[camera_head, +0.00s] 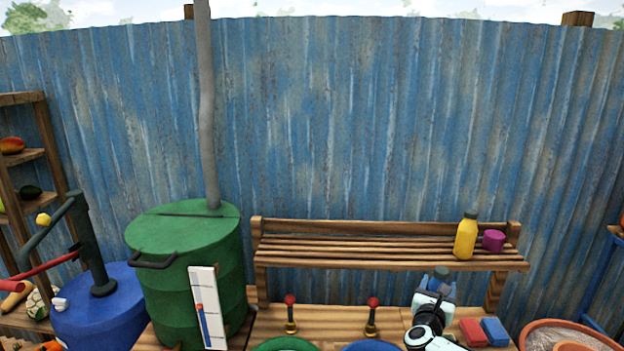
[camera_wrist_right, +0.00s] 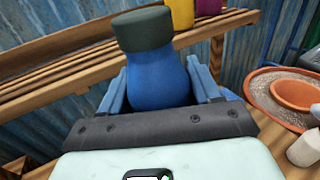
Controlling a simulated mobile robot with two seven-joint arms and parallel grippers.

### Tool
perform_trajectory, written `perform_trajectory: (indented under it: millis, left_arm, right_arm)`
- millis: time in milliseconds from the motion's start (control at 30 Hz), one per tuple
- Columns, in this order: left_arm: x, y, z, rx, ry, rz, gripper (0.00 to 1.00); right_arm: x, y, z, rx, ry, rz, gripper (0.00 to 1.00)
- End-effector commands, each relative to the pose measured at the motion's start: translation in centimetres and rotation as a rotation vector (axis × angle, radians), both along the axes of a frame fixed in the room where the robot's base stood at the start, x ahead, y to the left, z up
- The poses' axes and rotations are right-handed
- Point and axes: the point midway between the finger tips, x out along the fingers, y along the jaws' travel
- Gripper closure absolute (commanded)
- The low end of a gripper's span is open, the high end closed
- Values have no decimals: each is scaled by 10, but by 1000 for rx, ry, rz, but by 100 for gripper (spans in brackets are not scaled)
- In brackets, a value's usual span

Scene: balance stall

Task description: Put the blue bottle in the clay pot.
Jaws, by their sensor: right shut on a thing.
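The blue bottle (camera_wrist_right: 158,82), with a dark grey-green cap, stands between the blue fingers of my right gripper (camera_wrist_right: 160,92) in the wrist view. The gripper is shut on it. In the head view my right gripper (camera_head: 436,284) is in front of the bench shelf, low right of centre. Only the bottle's dark top (camera_head: 441,271) shows clearly there. The clay pot (camera_wrist_right: 293,94) is an orange bowl in a wide saucer, right of the gripper in the wrist view. In the head view its rim (camera_head: 571,347) is cut off at the bottom edge. My left gripper is not in view.
A yellow bottle (camera_head: 466,238) and a purple jar (camera_head: 493,240) stand on the slatted shelf (camera_head: 370,254). Red (camera_head: 473,332) and blue (camera_head: 495,331) blocks lie between gripper and saucer (camera_head: 534,334). A pale cylinder (camera_wrist_right: 304,149) is near the saucer. A green drum (camera_head: 190,270) stands left.

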Motion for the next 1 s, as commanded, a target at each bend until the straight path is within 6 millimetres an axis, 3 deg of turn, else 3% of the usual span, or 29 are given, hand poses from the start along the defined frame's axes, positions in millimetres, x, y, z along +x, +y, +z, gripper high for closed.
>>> perform_trajectory:
  millis: [33, 200, 300, 400, 533, 700, 1000]
  left_arm:
    - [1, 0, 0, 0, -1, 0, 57]
    - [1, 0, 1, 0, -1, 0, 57]
    - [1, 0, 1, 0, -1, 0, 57]
    - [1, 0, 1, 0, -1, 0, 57]
    - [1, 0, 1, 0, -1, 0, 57]
    - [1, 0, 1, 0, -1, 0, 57]
    - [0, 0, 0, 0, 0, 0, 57]
  right_arm:
    - [-7, 3, -34, 3, 11, -1, 80]
    - [-44, 34, -122, 7, 8, 75, 80]
    - [-74, 64, -161, 8, 6, 178, 80]
    - [-106, 97, -186, 8, 2, 293, 80]
    - [-144, 131, -200, 5, -2, 415, 80]
    - [-172, 154, -204, 2, -6, 498, 80]
    - [-178, 159, -204, -1, -7, 516, 80]
